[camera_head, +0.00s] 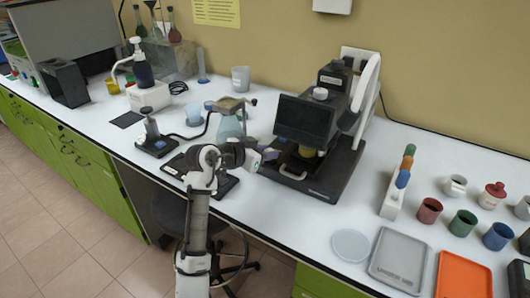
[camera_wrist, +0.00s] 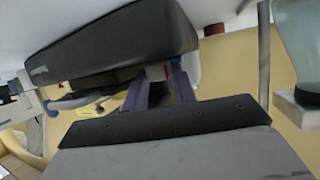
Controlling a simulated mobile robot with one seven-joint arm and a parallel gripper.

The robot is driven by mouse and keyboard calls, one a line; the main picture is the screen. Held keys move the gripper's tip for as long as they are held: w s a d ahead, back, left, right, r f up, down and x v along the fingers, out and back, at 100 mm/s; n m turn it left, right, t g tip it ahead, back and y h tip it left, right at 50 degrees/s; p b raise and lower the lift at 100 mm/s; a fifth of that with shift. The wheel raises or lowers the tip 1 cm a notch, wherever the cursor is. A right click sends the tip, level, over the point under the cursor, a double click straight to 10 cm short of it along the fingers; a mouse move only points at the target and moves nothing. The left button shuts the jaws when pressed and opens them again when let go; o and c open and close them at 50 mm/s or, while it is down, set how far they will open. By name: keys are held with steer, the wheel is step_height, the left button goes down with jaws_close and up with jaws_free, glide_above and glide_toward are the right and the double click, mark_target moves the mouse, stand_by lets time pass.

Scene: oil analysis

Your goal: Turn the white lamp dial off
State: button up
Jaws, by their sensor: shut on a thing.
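The black instrument with a dark screen (camera_head: 305,118) stands on the white bench in the head view. My gripper (camera_head: 268,153) is at its lower left side. In the wrist view my gripper's two purple-grey fingers (camera_wrist: 160,88) reach to the underside edge of a large black housing (camera_wrist: 115,40). A small white part (camera_wrist: 156,73), which looks like the white lamp dial, shows at the fingertips, and the fingers are closed on it. Most of the dial is hidden by the fingers and housing, so its setting cannot be read.
A glass flask (camera_head: 230,124) stands just left of my gripper. A black-based stand (camera_head: 153,142) is further left. Some bench is clear between instrument and rack.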

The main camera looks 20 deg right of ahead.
steer(key=shift+s+n+t+y, duration=0.1)
steer(key=shift+n+t+y, duration=0.2)
steer(key=shift+n+t, duration=0.55)
steer(key=o, duration=1)
steer(key=b+v, duration=0.2)
steer(key=v, duration=1.1)
steer(key=shift+s+a+r+b, duration=0.25)
steer(key=shift+b, duration=0.15)
